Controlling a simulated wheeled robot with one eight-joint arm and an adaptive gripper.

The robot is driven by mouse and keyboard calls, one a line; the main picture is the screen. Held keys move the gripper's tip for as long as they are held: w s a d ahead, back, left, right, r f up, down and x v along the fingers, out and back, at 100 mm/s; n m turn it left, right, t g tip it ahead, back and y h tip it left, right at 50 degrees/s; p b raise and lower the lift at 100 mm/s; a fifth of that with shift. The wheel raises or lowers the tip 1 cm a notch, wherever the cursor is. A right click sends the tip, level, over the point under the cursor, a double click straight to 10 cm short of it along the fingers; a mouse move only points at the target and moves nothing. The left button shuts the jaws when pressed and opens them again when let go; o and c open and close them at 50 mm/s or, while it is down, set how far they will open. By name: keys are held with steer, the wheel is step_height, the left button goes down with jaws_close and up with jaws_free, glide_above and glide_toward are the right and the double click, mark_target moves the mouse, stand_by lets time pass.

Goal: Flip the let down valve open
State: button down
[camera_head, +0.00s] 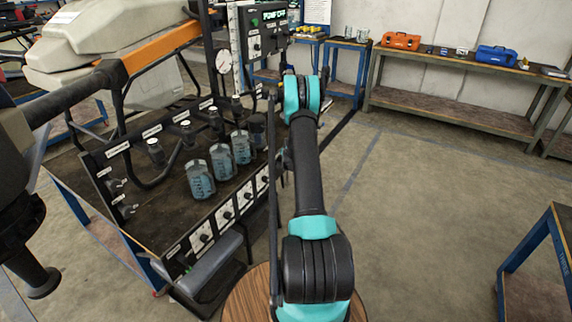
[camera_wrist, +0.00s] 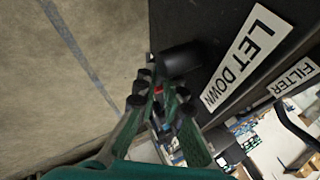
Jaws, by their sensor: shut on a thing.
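The LET DOWN label (camera_wrist: 243,57) is on a black panel in the wrist view. Beside it, the let down valve (camera_wrist: 181,58) shows as a black cylindrical part sticking out from the panel. My gripper (camera_wrist: 160,96) is at the valve, with its green and black fingers closed together. A small red bit shows between the fingertips. The fingers are shut on the valve's handle, which they mostly hide. In the head view my teal and black arm reaches to the rig's right end, and it hides the valve and most of the gripper.
Several clear jugs (camera_head: 221,162) stand on the rig, with a pressure gauge (camera_head: 223,61) and a display box (camera_head: 265,30) behind. A workbench (camera_head: 450,62) lines the back wall.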

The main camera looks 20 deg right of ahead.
steer(key=shift+s+r+n+t+h, duration=0.1)
steer(key=shift+r+n+t+h, duration=0.15)
steer(key=shift+t+h, duration=0.35)
steer(key=shift+r+n+t+h, duration=0.15)
steer(key=shift+n+t+h, duration=0.1)
steer(key=shift+t+h, duration=0.35)
steer(key=c, duration=1.9)
jaws_free()
steer(key=shift+a, duration=0.1)
steer(key=v, duration=0.7)
steer(key=shift+s+r, duration=0.15)
steer(key=shift+s, duration=0.05)
steer(key=shift+a, duration=0.1)
